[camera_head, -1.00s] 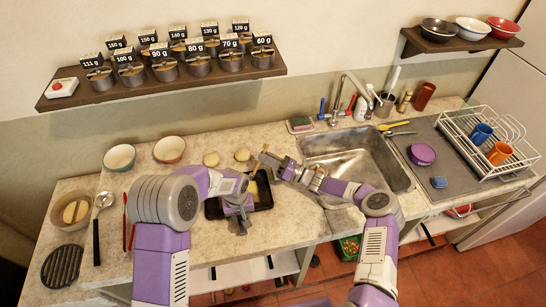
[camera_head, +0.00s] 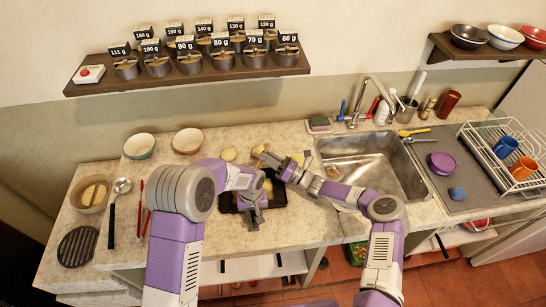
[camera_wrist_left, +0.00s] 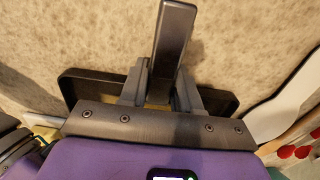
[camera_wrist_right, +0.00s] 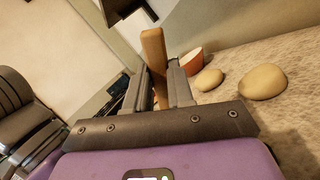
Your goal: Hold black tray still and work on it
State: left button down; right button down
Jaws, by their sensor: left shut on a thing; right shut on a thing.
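The black tray (camera_head: 281,202) lies on the counter with a yellowish piece (camera_head: 267,185) in it. Its dark rim also shows in the left wrist view (camera_wrist_left: 75,85). My left gripper (camera_head: 250,200) is at the tray's near side. In the left wrist view it is shut on a dark grey bar (camera_wrist_left: 173,40), apparently the tray's handle. My right gripper (camera_head: 287,168) is over the tray's far right side. It is shut on a wooden handle (camera_wrist_right: 153,60), whose end also shows in the head view (camera_head: 268,158). The tool's working end is hidden.
The sink (camera_head: 375,170) is to the right. A wall shelf (camera_head: 190,76) with labelled tins hangs above.

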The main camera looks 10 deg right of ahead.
jog(key=shift+a, duration=2.95)
jog(key=shift+r, duration=3)
notch_tip(320, 180, up, 3)
